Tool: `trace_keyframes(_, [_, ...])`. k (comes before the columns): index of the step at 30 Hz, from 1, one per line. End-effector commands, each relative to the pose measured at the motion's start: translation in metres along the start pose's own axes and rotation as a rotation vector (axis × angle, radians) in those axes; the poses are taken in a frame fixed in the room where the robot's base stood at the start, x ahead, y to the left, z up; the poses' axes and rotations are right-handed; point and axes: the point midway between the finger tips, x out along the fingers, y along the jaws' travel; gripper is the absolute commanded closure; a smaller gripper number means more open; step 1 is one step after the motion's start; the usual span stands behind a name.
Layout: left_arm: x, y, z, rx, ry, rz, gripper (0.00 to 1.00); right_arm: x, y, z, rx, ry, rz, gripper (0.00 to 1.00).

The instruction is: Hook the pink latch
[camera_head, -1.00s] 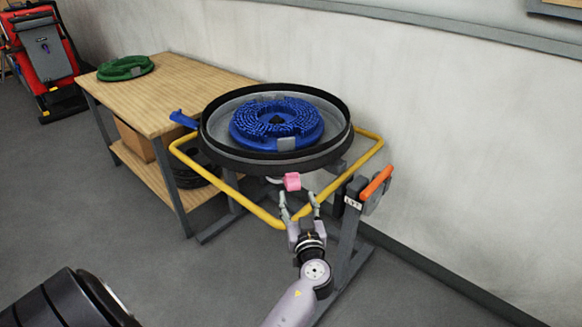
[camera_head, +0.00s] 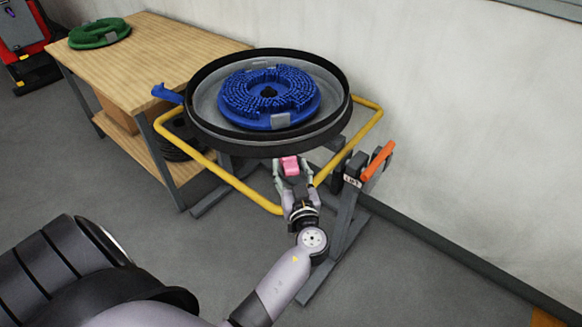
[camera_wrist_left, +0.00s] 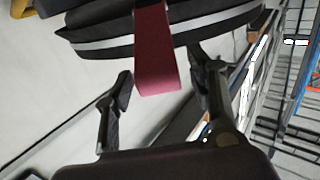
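The pink latch (camera_head: 290,165) sits at the front edge of the round black-rimmed tank (camera_head: 235,145), just under the rim. My left gripper (camera_head: 293,176) is open, with one finger on each side of the latch. In the left wrist view the latch (camera_wrist_left: 154,60) is a dark pink block reaching down between the two spread fingers of the gripper (camera_wrist_left: 162,92). Gaps show between the block and both fingers there. Whether the latch is hooked cannot be seen. My right gripper is not in view.
A blue brush disc (camera_head: 268,97) lies in the tank. A yellow rail (camera_head: 235,184) surrounds the tank stand. An orange-handled lever (camera_head: 377,160) stands right of my gripper. A wooden table (camera_head: 165,55) with a green disc (camera_head: 99,33) is at the left. Grey floor lies open in front.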

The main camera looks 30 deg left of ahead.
Motion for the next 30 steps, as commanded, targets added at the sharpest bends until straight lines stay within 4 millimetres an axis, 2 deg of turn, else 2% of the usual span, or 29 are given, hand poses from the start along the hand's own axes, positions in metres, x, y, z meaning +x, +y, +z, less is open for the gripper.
trace_keyframes(2, [0.0001, 0.0, -0.0001, 0.0, 0.0, 0.0, 0.56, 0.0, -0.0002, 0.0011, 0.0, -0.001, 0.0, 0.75])
trace_keyframes(22, [0.0003, 0.0, -0.0005, 0.0, 0.001, 0.0, 1.0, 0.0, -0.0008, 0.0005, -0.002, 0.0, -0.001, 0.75])
trace_keyframes(30, [0.0004, 0.0, -0.0007, 0.0, 0.001, 0.0, 1.0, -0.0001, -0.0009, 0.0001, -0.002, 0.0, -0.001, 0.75])
